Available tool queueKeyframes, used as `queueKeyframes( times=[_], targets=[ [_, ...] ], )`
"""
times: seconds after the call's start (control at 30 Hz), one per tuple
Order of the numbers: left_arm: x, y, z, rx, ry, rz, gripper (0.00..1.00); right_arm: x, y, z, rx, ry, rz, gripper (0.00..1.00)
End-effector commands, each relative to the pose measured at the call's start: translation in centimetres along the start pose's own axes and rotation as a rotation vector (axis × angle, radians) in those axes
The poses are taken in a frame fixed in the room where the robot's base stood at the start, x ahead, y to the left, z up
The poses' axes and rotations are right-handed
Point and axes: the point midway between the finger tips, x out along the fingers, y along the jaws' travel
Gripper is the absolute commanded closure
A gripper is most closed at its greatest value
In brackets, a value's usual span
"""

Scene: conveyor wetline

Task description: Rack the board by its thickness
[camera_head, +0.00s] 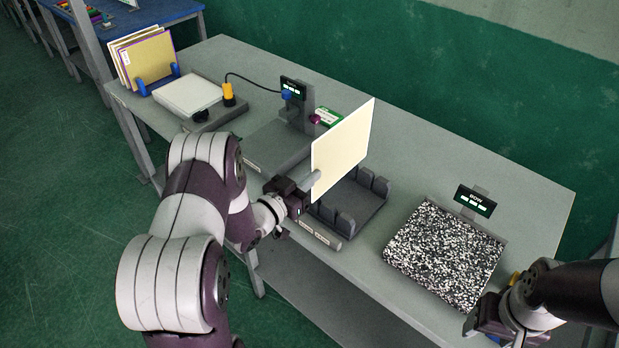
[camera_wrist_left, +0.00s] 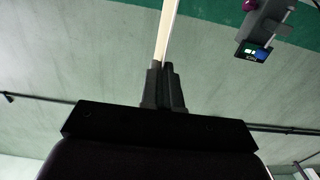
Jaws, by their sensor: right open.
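A cream board (camera_head: 341,150) stands upright, its broad face turned to the head camera. My left gripper (camera_head: 308,186) is shut on its lower left edge. The left wrist view shows the board (camera_wrist_left: 166,35) edge-on between the fingertips (camera_wrist_left: 165,75). The board is at the dark slotted rack (camera_head: 352,212), over its left part. Whether its bottom edge touches the rack is hard to tell. My right gripper (camera_head: 490,325) is at the lower right, near the table's front edge, with its fingertips mostly out of clear view.
A speckled black-and-white slab (camera_head: 445,252) with a small display (camera_head: 475,201) lies right of the rack. A gauge stand with a display (camera_head: 293,88) is behind the board. Several boards (camera_head: 150,60) stand in a blue holder at the far left, beside a white pad (camera_head: 187,95).

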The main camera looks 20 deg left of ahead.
Motion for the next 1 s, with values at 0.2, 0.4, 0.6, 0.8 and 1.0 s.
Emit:
queueKeyframes(
  times=[0.2, 0.4, 0.6, 0.8, 1.0],
  targets=[
    [0.0, 0.0, -0.1, 0.001, 0.002, 0.000, 1.00, 0.0, 0.0, 0.0, 0.000, 0.000, 0.000, 0.42],
    [0.0, 0.1, -0.1, 0.001, 0.001, 0.000, 1.00, 0.1, 0.0, 0.0, 0.000, 0.000, 0.000, 0.42],
    [0.0, 0.1, 0.0, 0.000, 0.001, 0.000, 1.00, 0.2, 0.0, 0.0, 0.000, 0.000, 0.000, 0.42],
    [0.0, 0.1, 0.6, 0.000, 0.001, 0.000, 1.00, 0.7, 0.0, 0.1, 0.000, 0.000, 0.000, 0.42],
    [0.0, 0.1, 1.1, 0.000, 0.001, 0.000, 1.00, 1.1, 0.0, 0.1, 0.000, 0.000, 0.000, 0.42]
  ],
)
